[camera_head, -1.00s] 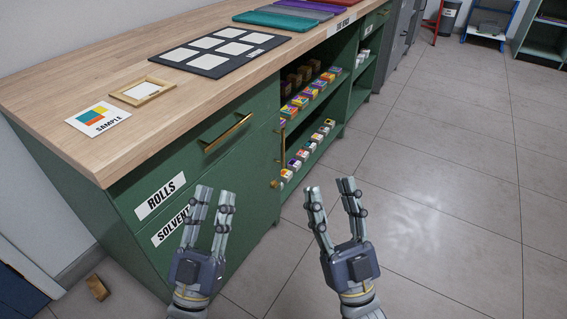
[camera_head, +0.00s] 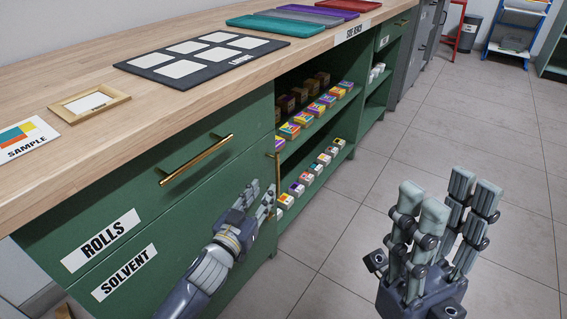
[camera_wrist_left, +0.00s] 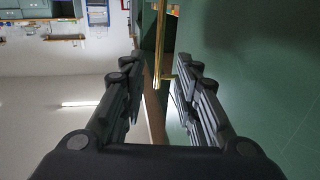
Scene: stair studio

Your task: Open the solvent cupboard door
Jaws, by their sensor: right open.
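The green solvent cupboard door (camera_head: 182,238) is shut, below the drawer labelled ROLLS, and carries a SOLVENT label (camera_head: 125,272). Its upright brass handle (camera_head: 277,168) is at the door's right edge. My left gripper (camera_head: 260,191) is in front of the door, close to the handle. In the left wrist view the brass handle (camera_wrist_left: 160,45) shows in the gap between the open fingers, toward their tips; I cannot tell if they touch it. My right gripper (camera_head: 443,200) is open and empty over the floor at the right.
The wooden counter (camera_head: 60,90) bears a dark board of white cards (camera_head: 190,55), a small frame (camera_head: 90,103), a SAMPLE card (camera_head: 25,138) and coloured trays (camera_head: 275,21). Open shelves (camera_head: 330,125) hold small boxes right of the door.

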